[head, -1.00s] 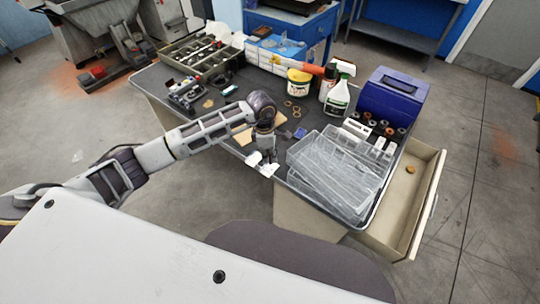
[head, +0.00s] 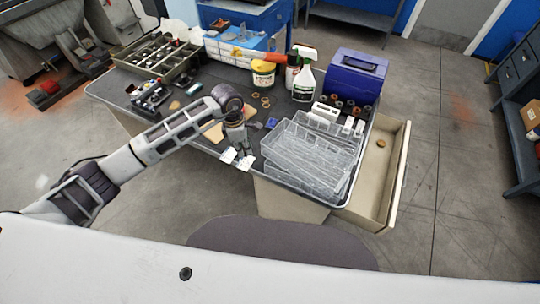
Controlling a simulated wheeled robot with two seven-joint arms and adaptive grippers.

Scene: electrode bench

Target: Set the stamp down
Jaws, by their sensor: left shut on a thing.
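My left gripper (head: 237,160) points down at the near edge of the dark bench top (head: 190,112), just left of the clear bins. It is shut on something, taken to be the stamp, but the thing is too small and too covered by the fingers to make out. I cannot tell whether it touches the bench. A small dark blue item (head: 271,123) lies on the bench to the right of and behind the gripper. My right gripper is out of view.
Stacked clear bins (head: 310,150) stand right of the gripper. Behind are a spray bottle (head: 304,78), a yellow tub (head: 263,73) and a blue case (head: 355,75). An open drawer (head: 395,180) juts out at right. A divided tray (head: 157,58) sits at back left.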

